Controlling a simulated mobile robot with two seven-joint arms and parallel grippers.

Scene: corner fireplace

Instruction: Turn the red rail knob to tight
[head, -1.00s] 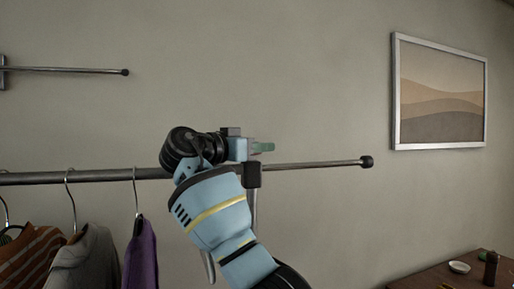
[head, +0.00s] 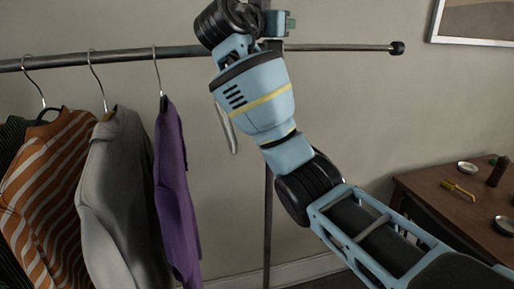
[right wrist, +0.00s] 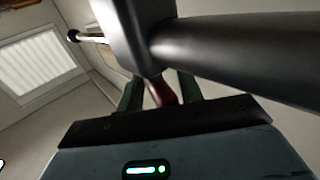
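The red rail knob (right wrist: 163,92) shows in the right wrist view as a small dark red piece, partly hidden behind my gripper's front edge. My right gripper (right wrist: 160,94) has one green finger on each side of it; I cannot tell whether they press on it. In the head view my right gripper (head: 285,23) is up at the rail's joint with the upright post, its green fingertips at the right. The knob is hidden there. The metal rail (head: 345,47) runs across the top, and a dark block (right wrist: 137,30) sits on it in the wrist view. My left gripper is not in view.
A striped orange garment (head: 50,190), a grey one (head: 115,200) and a purple one (head: 175,190) hang left of my right arm. The post (head: 268,215) stands behind it. A wooden table (head: 440,195) with small dishes is at the right.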

